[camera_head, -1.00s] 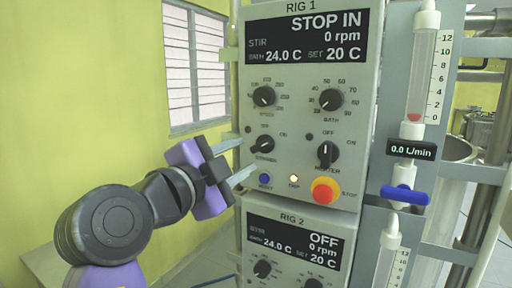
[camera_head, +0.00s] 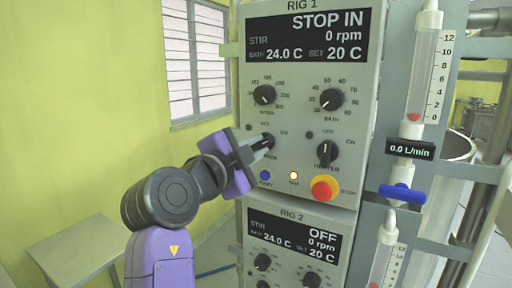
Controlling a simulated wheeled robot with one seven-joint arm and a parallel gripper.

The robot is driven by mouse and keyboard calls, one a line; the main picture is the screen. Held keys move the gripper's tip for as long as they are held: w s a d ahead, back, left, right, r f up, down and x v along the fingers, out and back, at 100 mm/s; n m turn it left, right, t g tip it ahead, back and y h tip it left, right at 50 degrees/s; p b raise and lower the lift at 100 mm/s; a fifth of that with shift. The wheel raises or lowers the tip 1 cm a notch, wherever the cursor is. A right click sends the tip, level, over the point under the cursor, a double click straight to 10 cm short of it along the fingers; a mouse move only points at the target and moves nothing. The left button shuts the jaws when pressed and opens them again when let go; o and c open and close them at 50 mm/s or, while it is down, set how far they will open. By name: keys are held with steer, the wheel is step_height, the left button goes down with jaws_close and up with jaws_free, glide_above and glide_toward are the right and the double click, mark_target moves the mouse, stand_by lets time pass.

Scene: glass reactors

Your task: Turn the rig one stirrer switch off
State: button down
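The rig 1 panel (camera_head: 312,180) faces me, its display reading STOP IN, STIR and 0 rpm. The stirrer switch (camera_head: 269,141) is a black knob at the panel's left, below the speed dial. My gripper (camera_head: 263,146) is at this knob, with its fingertips on either side of it and close to the panel face. The fingers cover part of the knob, so I cannot tell its pointer's direction or whether they touch it. The purple gripper body (camera_head: 228,163) is left of the panel.
The heater switch (camera_head: 327,153) and red stop button (camera_head: 325,188) are to the right. A blue button (camera_head: 265,175) and lit trip lamp (camera_head: 294,175) are just below. The rig 2 panel (camera_head: 290,220) is underneath. A flow meter (camera_head: 424,75) stands at the right.

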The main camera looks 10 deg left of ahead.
steer(key=shift+f, duration=0.1)
stand_by(0.3)
steer(key=n+b, duration=0.1)
steer(key=n, duration=0.2)
steer(key=shift+d, duration=0.1)
steer(key=n, duration=0.2)
steer(key=shift+n+b, duration=0.3)
steer(key=shift+b, duration=0.05)
steer(key=n+p, duration=0.1)
steer(key=n, duration=0.5)
steer(key=shift+n, duration=0.3)
steer(key=c, duration=1.4)
jaws_free()
steer(key=shift+s, duration=0.1)
